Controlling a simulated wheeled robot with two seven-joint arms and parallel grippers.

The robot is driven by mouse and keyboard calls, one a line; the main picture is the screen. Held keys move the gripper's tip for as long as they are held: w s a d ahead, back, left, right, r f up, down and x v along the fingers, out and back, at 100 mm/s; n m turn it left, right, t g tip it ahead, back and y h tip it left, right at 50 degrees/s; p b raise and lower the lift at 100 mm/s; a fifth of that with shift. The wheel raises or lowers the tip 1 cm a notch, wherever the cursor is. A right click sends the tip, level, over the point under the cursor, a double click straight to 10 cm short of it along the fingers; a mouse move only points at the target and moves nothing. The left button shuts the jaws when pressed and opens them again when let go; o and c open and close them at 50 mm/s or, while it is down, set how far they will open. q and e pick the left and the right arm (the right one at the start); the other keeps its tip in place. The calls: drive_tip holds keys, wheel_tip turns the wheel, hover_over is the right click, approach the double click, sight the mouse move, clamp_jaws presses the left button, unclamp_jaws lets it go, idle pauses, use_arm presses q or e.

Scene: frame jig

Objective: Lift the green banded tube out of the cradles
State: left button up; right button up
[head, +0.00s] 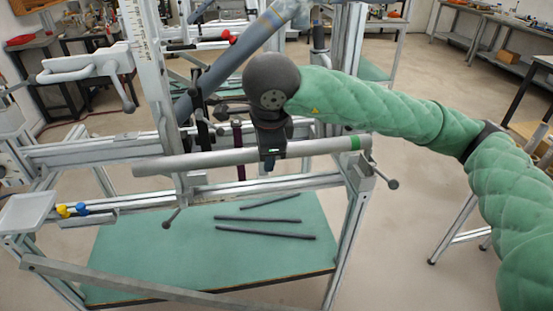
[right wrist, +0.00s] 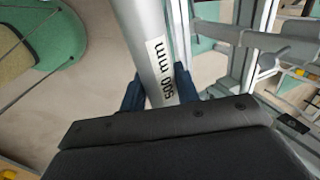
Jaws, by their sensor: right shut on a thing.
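The green banded tube (head: 225,158) is a long silver-grey tube with a green band near its right end. It lies across the frame jig, roughly along its rails. My right gripper (head: 268,155) comes down from above and is shut on the tube, right of its middle. In the right wrist view its blue fingers (right wrist: 160,92) sit on either side of the tube (right wrist: 146,35), beside a "500 mm" label. The cradles are not clearly made out, and I cannot tell whether the tube touches them. My left gripper is not in view.
The jig's lower rail (head: 240,188) runs below the tube, and an upright post (head: 150,80) stands at its left. Several dark rods (head: 265,233) lie on the green lower shelf (head: 150,250). A small grey tray (head: 28,212) is at the left.

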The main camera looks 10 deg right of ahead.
drive_tip(key=shift+r, duration=0.4)
drive_tip(key=shift+r, duration=0.1)
drive_tip(key=shift+s+r, duration=0.15)
drive_tip(key=shift+s, duration=0.05)
drive_tip(key=s+r, duration=0.6)
drive_tip(key=s, duration=0.1)
drive_tip(key=shift+s+r+p, duration=0.15)
drive_tip(key=shift+s+p, duration=0.1)
drive_tip(key=shift+p, duration=0.2)
idle(0.8)
